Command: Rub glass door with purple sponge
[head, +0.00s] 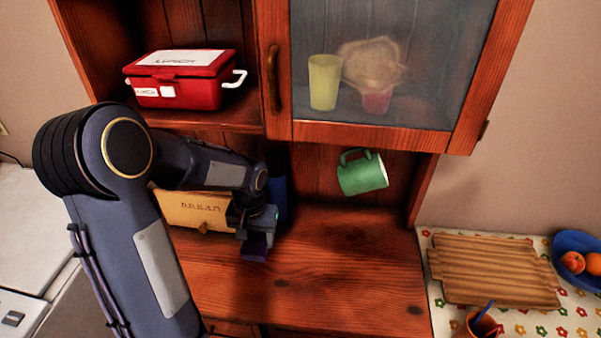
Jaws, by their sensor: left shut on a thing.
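The glass door (440,62) is the upper right door of the wooden cabinet. It is closed, with a hazy pane and a vertical handle (273,78) on its left edge. My left gripper (256,238) is below the door, over the wooden counter in front of the bread box. It points down and is shut on the purple sponge (255,248), which shows as a small dark purple block at the fingertips. The sponge is apart from the glass. My right gripper is not in view.
A red lunch box (185,85) sits on the open left shelf. A bread box (195,210) stands behind my arm, and a green mug (362,175) hangs under the door. The counter (340,270) right of the gripper is clear. A cutting board (492,270) lies at right.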

